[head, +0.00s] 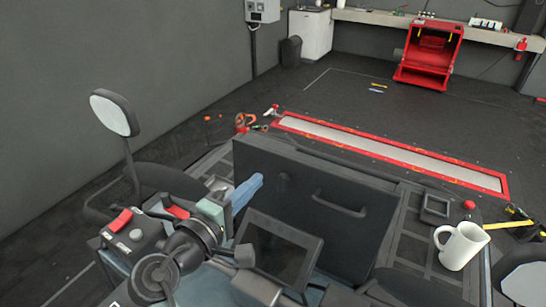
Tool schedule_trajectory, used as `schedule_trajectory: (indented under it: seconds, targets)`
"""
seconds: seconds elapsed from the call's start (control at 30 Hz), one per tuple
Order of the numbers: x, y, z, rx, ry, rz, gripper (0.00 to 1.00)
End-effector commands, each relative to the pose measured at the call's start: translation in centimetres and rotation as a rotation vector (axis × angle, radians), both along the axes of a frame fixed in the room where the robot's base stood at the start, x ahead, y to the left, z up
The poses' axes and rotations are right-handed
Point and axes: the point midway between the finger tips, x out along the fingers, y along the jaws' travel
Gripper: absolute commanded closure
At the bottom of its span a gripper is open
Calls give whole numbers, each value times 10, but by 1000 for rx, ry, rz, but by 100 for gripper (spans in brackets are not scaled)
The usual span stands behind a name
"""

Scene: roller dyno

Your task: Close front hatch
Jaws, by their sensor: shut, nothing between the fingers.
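The front hatch (300,190) appears as a large dark panel standing steeply upright in the middle of the head view. A bar handle (340,205) is on the face towards me. My gripper (256,182), with blue fingers, is in front of the panel's left part, left of the handle. Its fingers are shut and hold nothing. I cannot tell whether the fingertips touch the panel. The hatch's lower edge is partly hidden by a dark screen (280,250).
A white mug (461,245) stands at the right, by a small dark square frame (436,208). A mirror (114,113) rises at the left. Beyond are a red-framed floor strip (390,155), a red cabinet (430,55) and a workbench (385,18). The middle floor is mostly clear.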

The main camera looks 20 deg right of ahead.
Motion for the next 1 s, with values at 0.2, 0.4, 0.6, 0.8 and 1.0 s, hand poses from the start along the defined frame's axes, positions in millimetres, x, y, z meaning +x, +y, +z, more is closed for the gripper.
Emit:
schedule_trajectory:
  seconds: [0.2, 0.4, 0.6, 0.8, 1.0]
  targets:
    - [28, -37, 0, 2, 1, -1, 100]
    - [43, -56, -4, 2, -1, 0, 100]
    - [50, -63, -6, 3, -3, 2, 100]
    - [50, -63, -7, 3, -3, 2, 100]
    - [50, -63, -6, 4, -2, 2, 100]
